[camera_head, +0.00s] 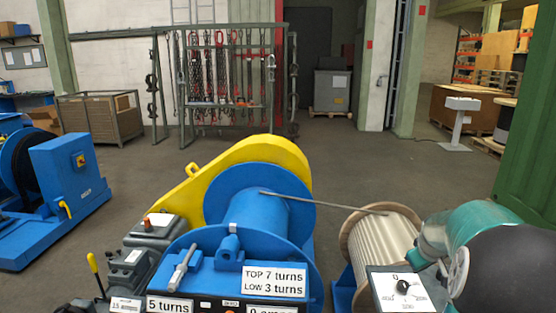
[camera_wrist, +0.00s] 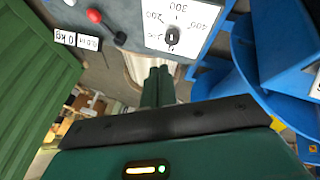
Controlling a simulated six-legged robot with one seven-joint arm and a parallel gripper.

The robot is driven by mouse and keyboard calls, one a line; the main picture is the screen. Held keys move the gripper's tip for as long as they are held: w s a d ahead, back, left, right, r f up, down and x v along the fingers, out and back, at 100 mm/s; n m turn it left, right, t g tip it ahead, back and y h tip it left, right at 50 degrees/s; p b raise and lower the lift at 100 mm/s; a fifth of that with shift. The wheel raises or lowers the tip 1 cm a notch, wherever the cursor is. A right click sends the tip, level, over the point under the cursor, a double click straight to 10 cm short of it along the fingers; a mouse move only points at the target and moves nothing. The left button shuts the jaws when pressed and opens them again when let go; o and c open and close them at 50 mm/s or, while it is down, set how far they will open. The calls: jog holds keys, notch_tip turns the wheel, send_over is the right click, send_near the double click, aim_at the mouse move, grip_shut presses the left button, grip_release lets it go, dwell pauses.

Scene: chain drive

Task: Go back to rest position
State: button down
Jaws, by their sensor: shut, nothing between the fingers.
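My gripper (camera_wrist: 159,72) shows in the wrist view as two dark green fingers pressed together, with nothing between them. It points toward a panel with a black rotary knob (camera_wrist: 172,36) on a white scale plate, and looks apart from it. In the head view my teal and black arm is at the lower right, beside the knob panel (camera_head: 402,288); I cannot make out the fingers there. A blue winch drum (camera_head: 262,215) with a yellow chain guard (camera_head: 245,155) stands in the middle. A grey rod or rope (camera_head: 325,202) runs from it to a pale wound reel (camera_head: 385,240).
A blue machine (camera_head: 70,180) stands at the left. A green corrugated wall (camera_head: 530,150) is close on the right and also fills the left of the wrist view (camera_wrist: 40,85). A chain rack (camera_head: 225,80) stands at the back. The floor between is clear.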

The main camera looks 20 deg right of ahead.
jog(key=w+a+r+t+y, duration=0.1)
jog(key=a+r, duration=0.3)
jog(key=a, duration=0.9)
jog(key=w+a+r, duration=0.1)
jog(key=a+r, duration=0.3)
jog(key=a, duration=0.9)
jog(key=s+a+y, duration=0.2)
jog(key=s+a, duration=0.4)
jog(key=a, duration=0.4)
jog(key=s+a+n+y, duration=0.1)
jog(key=s+a, duration=0.5)
jog(key=a, duration=0.4)
jog(key=shift+r+t+y, duration=0.15)
jog(key=shift+t+y, duration=0.15)
jog(key=shift+y, duration=0.1)
jog(key=c, duration=2.1)
grip_release()
